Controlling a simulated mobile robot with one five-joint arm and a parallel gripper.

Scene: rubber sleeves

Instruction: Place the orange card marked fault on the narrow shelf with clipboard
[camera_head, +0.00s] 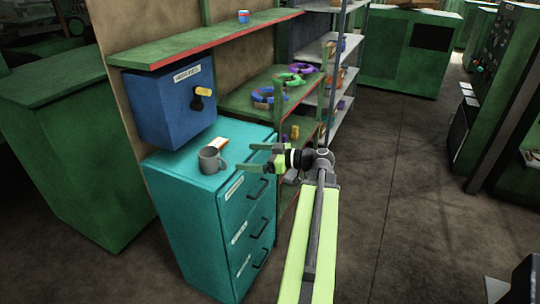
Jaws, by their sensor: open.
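A small white and orange item (218,143), perhaps the orange card, lies on the teal cabinet (178,172) just behind a grey mug (209,160). The mug hides part of it, and any marking is too small to read. My gripper (246,157) is open and empty, to the right of the mug, over or near the cabinet's right edge. A narrow green shelf (170,50) with a red front edge runs along the wall above. I cannot make out a clipboard on any shelf.
A blue wall box (165,110) with a yellow-tipped knob hangs just behind the cabinet. A blue tin (243,17) stands on the upper shelf. Coloured rings (293,79) lie on a lower green shelf. Open floor (400,190) lies to the right.

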